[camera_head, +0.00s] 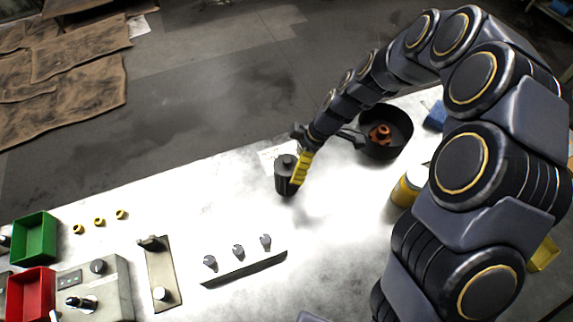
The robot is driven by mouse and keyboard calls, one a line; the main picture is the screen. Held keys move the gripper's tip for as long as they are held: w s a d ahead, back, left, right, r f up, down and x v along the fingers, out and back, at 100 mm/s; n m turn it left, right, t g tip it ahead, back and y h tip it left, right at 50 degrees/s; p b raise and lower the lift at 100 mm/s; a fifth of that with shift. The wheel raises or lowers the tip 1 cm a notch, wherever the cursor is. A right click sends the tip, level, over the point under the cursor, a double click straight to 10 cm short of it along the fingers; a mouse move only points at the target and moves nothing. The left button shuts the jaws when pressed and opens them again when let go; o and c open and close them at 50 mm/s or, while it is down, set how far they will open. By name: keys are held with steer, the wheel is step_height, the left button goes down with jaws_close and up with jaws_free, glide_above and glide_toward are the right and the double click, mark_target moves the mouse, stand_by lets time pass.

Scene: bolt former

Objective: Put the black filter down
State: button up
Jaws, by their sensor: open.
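The black filter (284,176) is a dark, ribbed cylinder with a small knob on top. It stands upright at the middle of the white table (180,205), towards its far edge. My gripper (301,168) reaches down from the upper right, with a yellow fingertip right beside the filter's right side. The gripper is open. The other finger is partly hidden, and I cannot tell whether the yellow finger touches the filter.
A black bowl (398,146) with orange-brown parts stands right of the gripper. A yellow can (408,187) is near my arm. A rack with grey knobs (245,270), a metal plate (160,275), green (36,238) and red (30,294) bins lie left.

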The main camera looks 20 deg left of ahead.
steer(key=v, duration=0.6)
steer(key=s+d+r+m+h, duration=0.2)
steer(key=s+d+r+m, duration=0.8)
steer(key=d+r, duration=0.15)
steer(key=s+d+r+m+h, duration=0.1)
steer(key=s+d+m+h, duration=0.1)
steer(key=s+d+m, duration=0.8)
steer(key=shift+s+r+m+h, duration=0.35)
steer(key=shift+s+m, duration=0.55)
steer(key=shift+s, duration=0.35)
